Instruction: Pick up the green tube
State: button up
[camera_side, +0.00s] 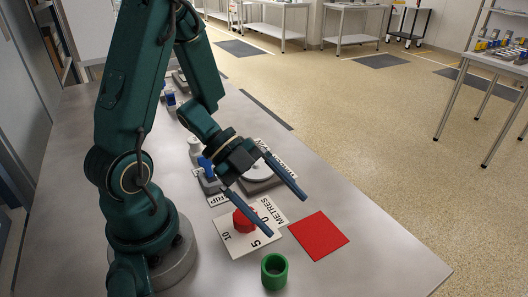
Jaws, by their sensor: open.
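The green tube (274,271) stands upright on the grey table near the front, its open top facing up. My gripper (288,214) is open, with its two long dark fingers spread wide. It hangs above the table, above and behind the tube in the picture, and holds nothing. The fingers look clear of the tube.
A red square (318,235) lies flat right of the tube. A grey device with a round white top (258,172) stands behind my gripper. The table's front right is bare.

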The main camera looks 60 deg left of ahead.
aim_at(266, 256)
jog(key=s+h, duration=0.1)
jog(key=s, duration=0.1)
jog(key=s+f+g+h, duration=0.1)
jog(key=s, duration=0.1)
jog(key=s+d+n+g+h, duration=0.1)
jog(key=s, duration=0.1)
jog(key=shift+s+f, duration=0.1)
jog(key=shift+f, duration=0.05)
jog(key=shift+s+f+n+h, duration=0.3)
jog(key=shift+n+h, duration=0.2)
jog(key=shift+n, duration=0.2)
jog(key=shift+x, duration=2.5)
jog(key=shift+w+f, duration=0.1)
jog(key=shift+w, duration=0.05)
jog(key=c, duration=1.4)
